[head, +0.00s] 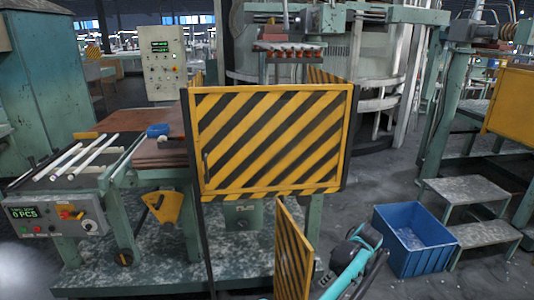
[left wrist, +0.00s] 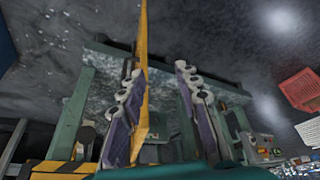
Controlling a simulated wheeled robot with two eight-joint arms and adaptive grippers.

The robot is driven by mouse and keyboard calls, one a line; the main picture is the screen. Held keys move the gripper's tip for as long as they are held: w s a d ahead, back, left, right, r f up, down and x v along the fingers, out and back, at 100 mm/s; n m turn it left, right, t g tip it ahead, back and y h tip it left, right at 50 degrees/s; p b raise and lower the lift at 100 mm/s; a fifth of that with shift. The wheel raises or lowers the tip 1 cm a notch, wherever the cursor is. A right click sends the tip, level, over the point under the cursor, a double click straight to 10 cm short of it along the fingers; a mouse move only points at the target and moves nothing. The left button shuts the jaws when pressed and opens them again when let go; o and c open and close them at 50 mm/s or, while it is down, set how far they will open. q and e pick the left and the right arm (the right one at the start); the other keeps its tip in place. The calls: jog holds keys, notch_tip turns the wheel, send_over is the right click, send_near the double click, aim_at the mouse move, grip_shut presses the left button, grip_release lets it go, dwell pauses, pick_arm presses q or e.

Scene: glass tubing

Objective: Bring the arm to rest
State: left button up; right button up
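My left gripper (head: 366,238) is low in the head view, right of the lower striped panel and left of the blue bin. Its teal body shows there, but its fingers are hard to make out. In the left wrist view the two fingers of my left gripper (left wrist: 160,70) stand well apart with nothing held between them. A yellow panel edge (left wrist: 144,60) shows behind the gap. My right gripper is in neither view.
A striped guard panel (head: 272,140) stands before the machine, with a lower striped panel (head: 291,258) near my gripper. A blue bin (head: 413,240) holding clear pieces stands beside metal steps (head: 478,190). Tubes (head: 96,153) lie on a rack at left. Floor at far right is clear.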

pick_arm(q)
jog(key=s+a+r+m+h, duration=0.1)
jog(key=s+a+r, duration=0.2)
jog(key=a+r, duration=0.35)
jog(key=s+a+r+m+t, duration=0.1)
jog(key=s+a+r+m, duration=0.15)
jog(key=a, duration=0.75)
jog(key=s+a+r+m+h, duration=0.1)
jog(key=s+a+r, duration=0.2)
jog(key=a+r, duration=0.4)
jog(key=s+a+f+m+t, duration=0.1)
jog(key=s+a+f+m, duration=0.1)
jog(key=s+a, duration=0.5)
jog(key=s+a+f+m+t, duration=0.2)
jog(key=s+a+f, duration=0.2)
jog(key=s+a, duration=0.3)
jog(key=s, duration=0.5)
jog(key=shift+a+f+h, duration=0.25)
jog(key=shift+a+h, duration=0.15)
